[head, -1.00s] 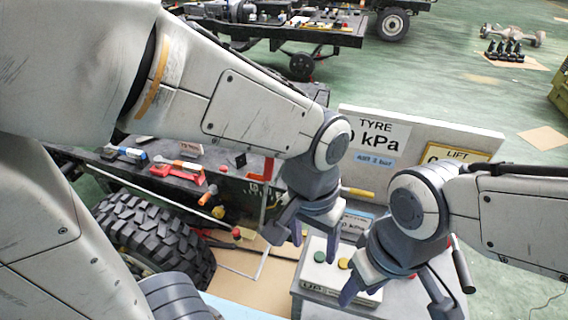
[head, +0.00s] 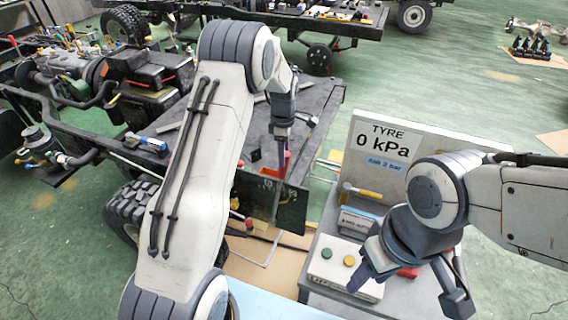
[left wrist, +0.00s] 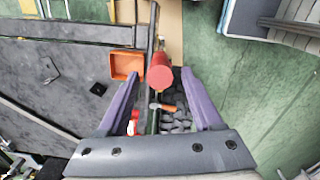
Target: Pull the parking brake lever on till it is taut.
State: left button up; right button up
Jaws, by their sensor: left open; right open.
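The parking brake lever seems to be the upright red handle (head: 287,161) at the near right edge of the chassis deck in the head view. My right gripper (head: 407,284) is open over the grey cart, away from the lever.
A cart (head: 332,302) at the right carries a button box (head: 325,268) and a sign reading TYRE 0 kPa (head: 384,150). An orange tray (left wrist: 126,66) lies close left of the handle in the wrist view. A tyre (head: 124,205) stands below the deck.

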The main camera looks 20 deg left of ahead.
pick_arm(q)
notch_tip(320, 180, down, 6)
jog(key=shift+w+f+p, duration=0.1)
jog(key=shift+f+p, duration=0.1)
jog(key=shift+p, duration=0.8)
jog(key=shift+c, duration=0.4)
grip_shut()
dwell(0.3)
